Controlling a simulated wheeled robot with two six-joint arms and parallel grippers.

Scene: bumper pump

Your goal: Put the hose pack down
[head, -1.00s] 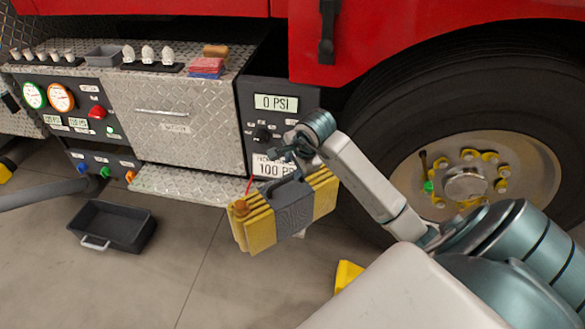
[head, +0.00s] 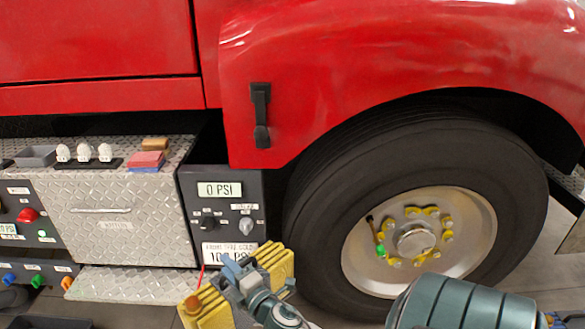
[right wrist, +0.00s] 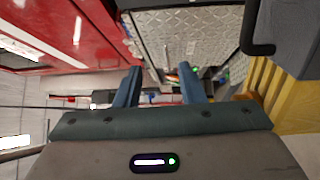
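The hose pack (head: 275,262) is a yellow folded bundle with a grey middle band, at the bottom centre of the head view below the pump panel. In the right wrist view the hose pack (right wrist: 300,110) is at the right edge, with its dark handle (right wrist: 252,30) to the right of my fingers. My right gripper (head: 235,272) overlaps the pack in the head view. In the wrist view its two blue fingers (right wrist: 160,85) are apart with nothing between them. What supports the pack is hidden. My left gripper is not in view.
The pump panel (head: 222,225) reads 0 PSI. A diamond-plate cabinet (head: 120,230) and step (head: 135,285) stand to the left. The large tyre (head: 320,225) is to the right. A small grey tray (head: 36,155) and red and blue blocks (head: 147,160) sit on the cabinet.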

